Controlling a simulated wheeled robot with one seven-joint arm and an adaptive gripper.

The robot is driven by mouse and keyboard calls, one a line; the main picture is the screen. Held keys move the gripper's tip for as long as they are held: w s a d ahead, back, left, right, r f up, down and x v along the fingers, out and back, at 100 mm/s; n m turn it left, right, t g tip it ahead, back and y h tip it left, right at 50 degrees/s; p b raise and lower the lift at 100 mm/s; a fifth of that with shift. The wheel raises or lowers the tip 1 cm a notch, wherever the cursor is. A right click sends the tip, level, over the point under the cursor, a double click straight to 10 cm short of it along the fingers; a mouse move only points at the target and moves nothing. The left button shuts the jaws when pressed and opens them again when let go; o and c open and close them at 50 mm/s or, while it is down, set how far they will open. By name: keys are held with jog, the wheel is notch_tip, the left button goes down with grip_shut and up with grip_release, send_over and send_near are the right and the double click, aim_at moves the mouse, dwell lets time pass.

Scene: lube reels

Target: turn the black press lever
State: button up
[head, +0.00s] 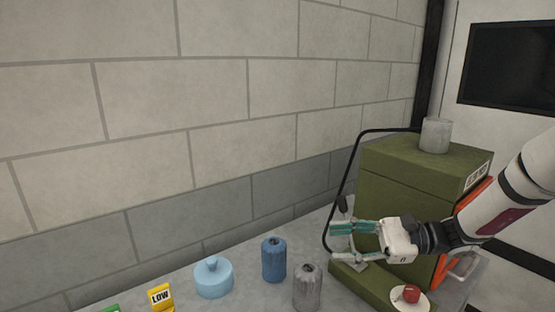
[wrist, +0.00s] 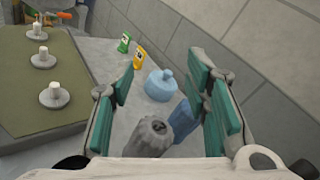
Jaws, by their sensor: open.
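A short black piece (head: 343,203), which may be the end of the press lever, shows just above and behind my gripper's fingers in the head view. The rest of it is hidden, and I cannot make out the lever in the wrist view. The green press box (head: 400,190) stands at the right, with a grey cylinder on top. My gripper (head: 346,243) is in front of the box's left side, fingers pointing left. In the wrist view my gripper (wrist: 163,90) is open, its teal pads apart with nothing held between them.
A blue ribbed container (head: 273,260), a grey one (head: 307,288) and a light blue lidded jar (head: 213,278) stand left of my gripper. A yellow LOW tag (head: 161,297) stands farther left. A black hose (head: 345,180) arcs beside the box. A red knob (head: 411,293) sits below my wrist.

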jog(key=s+a+r+n+g+h, duration=0.25)
jog(key=s+n+h, duration=0.55)
jog(key=s, duration=0.5)
jog(key=s+d+r+n+t+h, duration=0.6)
jog(key=s+d+h, duration=0.2)
jog(key=s+h, duration=0.15)
jog(key=w+a+f+m+g+y, duration=0.35)
jog(key=w+a+m+y, duration=0.25)
jog(key=w+m, duration=0.25)
jog(key=m+t+y+p, duration=0.3)
jog(key=m+t+y, duration=0.65)
jog(key=m, duration=0.95)
send_near(346, 203)
jog(key=w+a, duration=0.2)
jog(key=a, duration=0.1)
jog(key=w+a+t+h, duration=0.1)
jog(key=w+a, duration=0.1)
jog(key=w+a+h, duration=0.1)
jog(key=w+a, duration=0.2)
jog(key=shift+a+r, duration=0.3)
jog(key=shift+a, duration=0.1)
